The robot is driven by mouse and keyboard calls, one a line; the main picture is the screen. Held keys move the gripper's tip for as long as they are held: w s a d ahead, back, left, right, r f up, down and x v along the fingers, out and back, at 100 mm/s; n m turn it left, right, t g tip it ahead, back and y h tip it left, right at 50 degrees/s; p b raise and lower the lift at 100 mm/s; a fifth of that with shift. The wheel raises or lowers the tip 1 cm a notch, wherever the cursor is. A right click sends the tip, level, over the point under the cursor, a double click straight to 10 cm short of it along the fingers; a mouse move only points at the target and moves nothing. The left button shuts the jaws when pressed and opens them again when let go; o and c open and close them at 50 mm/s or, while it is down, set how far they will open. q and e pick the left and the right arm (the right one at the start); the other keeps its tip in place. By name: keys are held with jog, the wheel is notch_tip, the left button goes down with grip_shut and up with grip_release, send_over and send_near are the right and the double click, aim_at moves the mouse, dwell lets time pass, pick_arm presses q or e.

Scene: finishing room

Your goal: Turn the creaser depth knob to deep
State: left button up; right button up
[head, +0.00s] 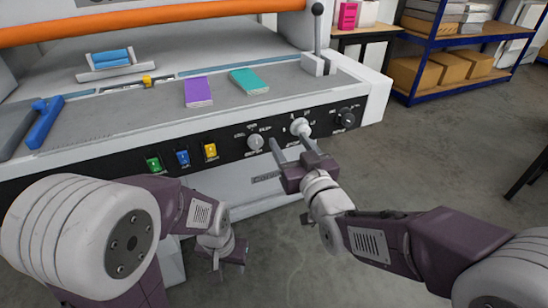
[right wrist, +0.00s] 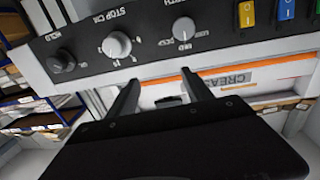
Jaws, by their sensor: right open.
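The grey depth knob (head: 255,142) is on the machine's black front panel, right of the yellow switch. It also shows in the right wrist view (right wrist: 184,28), with small lettering around it; I cannot read its setting reliably. My right gripper (head: 288,136) is open and empty, its fingers pointing at the panel. In the right wrist view its fingertips (right wrist: 159,82) lie below the grey knob and the white knob, and neither knob is between them. My left gripper (head: 230,258) hangs low in front of the machine, away from the panel; its jaw opening is unclear.
A white knob (head: 300,126) and a black knob (head: 346,118) sit right of the depth knob. Green (head: 153,164), blue (head: 183,158) and yellow (head: 210,150) switches are to its left.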

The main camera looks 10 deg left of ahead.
jog(key=n+y+b, duration=0.1)
jog(key=b, duration=0.3)
send_near(257, 145)
jog(key=shift+g, duration=0.4)
jog(key=b+x, duration=0.1)
jog(key=x, duration=0.2)
jog(key=b+x, duration=0.1)
jog(key=x, duration=0.3)
jog(key=shift+w+r, duration=0.25)
jog(key=shift+w, duration=0.1)
jog(key=shift+w+a+r, duration=0.1)
jog(key=shift+w+a, duration=0.25)
jog(key=shift+w, duration=0.05)
pick_arm(q)
notch_tip(257, 145, down, 8)
jog(key=shift+s, duration=0.15)
pick_arm(e)
grip_shut()
